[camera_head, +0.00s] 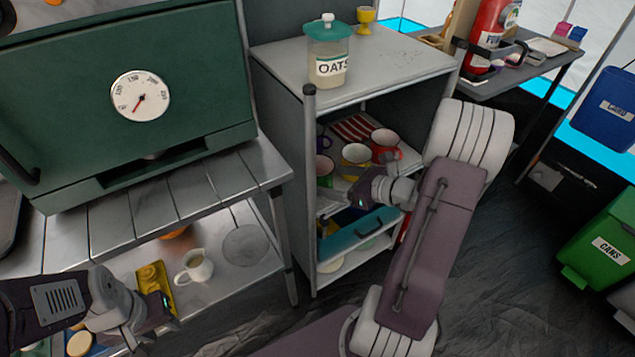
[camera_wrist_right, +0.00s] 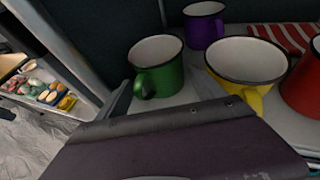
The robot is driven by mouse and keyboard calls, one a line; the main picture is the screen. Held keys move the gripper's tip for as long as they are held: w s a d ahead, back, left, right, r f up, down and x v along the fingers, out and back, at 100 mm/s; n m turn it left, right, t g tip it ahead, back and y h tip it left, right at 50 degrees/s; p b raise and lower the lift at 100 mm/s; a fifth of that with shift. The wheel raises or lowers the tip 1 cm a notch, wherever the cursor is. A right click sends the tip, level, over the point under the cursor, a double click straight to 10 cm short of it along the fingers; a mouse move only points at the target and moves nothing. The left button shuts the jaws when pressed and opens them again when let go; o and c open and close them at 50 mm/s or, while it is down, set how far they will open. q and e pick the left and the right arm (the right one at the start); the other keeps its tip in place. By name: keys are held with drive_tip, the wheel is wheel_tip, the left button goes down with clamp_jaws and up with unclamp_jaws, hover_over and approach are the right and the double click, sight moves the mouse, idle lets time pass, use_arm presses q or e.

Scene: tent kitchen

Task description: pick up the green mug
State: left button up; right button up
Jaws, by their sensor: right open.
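The green mug (camera_wrist_right: 160,76) stands upright on the shelf in the right wrist view, with its handle toward the camera. In the head view its green side (camera_head: 324,168) shows at the left of the cabinet's upper shelf. My right gripper (camera_head: 352,198) reaches in at the shelf front, just below and right of the green mug.
A yellow mug (camera_wrist_right: 248,65), purple mug (camera_wrist_right: 204,24) and red mug (camera_wrist_right: 304,84) crowd the green mug's right side. A striped cloth (camera_wrist_right: 284,36) lies behind. The cabinet post (camera_head: 310,190) stands close left. A teal drawer or tray (camera_head: 355,238) is below my right gripper.

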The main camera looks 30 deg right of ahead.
sight(322, 179)
drive_tip(key=shift+w+f, duration=0.1)
drive_tip(key=shift+w, duration=0.05)
drive_tip(key=b+x, duration=0.2)
drive_tip(key=x, duration=0.2)
drive_tip(key=shift+w+a+f+b, duration=0.15)
drive_tip(key=shift+w+f+b, duration=0.05)
drive_tip(key=shift+b, duration=0.1)
drive_tip(key=shift+w+a, duration=0.15)
drive_tip(key=shift+w, duration=0.15)
drive_tip(key=c, duration=1.1)
